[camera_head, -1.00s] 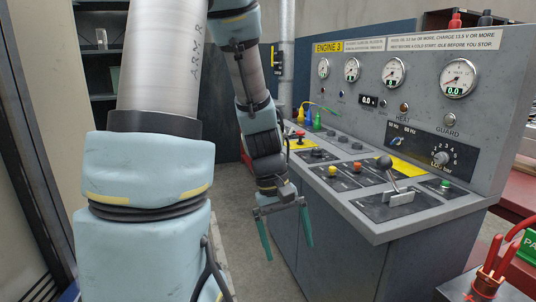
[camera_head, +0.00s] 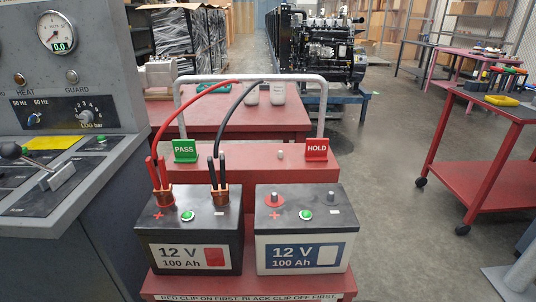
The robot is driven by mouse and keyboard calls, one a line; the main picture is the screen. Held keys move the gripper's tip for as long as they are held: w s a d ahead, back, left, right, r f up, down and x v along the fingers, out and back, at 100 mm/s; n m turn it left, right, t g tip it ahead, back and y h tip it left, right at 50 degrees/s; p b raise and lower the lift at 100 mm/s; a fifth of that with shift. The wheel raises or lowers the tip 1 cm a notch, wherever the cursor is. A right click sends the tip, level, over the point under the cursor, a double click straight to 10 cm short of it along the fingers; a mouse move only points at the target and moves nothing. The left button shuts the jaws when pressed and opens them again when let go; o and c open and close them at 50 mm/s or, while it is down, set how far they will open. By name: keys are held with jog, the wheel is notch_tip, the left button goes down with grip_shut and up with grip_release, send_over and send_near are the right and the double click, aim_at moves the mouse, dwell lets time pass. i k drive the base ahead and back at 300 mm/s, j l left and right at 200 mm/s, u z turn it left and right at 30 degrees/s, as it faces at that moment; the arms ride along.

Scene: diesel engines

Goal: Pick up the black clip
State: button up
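The black clip (camera_head: 218,170) stands upright on the right-hand terminal of the left battery (camera_head: 188,235), with two black handles and copper-coloured jaws. A black cable (camera_head: 236,115) runs from it up to the grey bar of the stand. The red clip (camera_head: 159,175) stands to its left, on the terminal marked plus. My gripper and arm are outside this view, so I cannot see where the gripper is relative to the clip.
A right battery (camera_head: 304,232) with a white lower case stands beside the left one on a red stand (camera_head: 310,176). Green PASS (camera_head: 185,150) and red HOLD (camera_head: 317,149) signs stand behind. The control console (camera_head: 80,190) borders the left. A red trolley (camera_head: 475,165) is right; floor between is clear.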

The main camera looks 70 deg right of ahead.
aim_at(223, 189)
jog(key=k+l+u, duration=0.25)
jog(key=k+l, duration=0.2)
jog(key=k+l+u, duration=0.25)
jog(key=k+l, duration=0.15)
jog(key=k, duration=0.15)
jog(key=k+l+u, duration=0.2)
jog(key=k, duration=0.35)
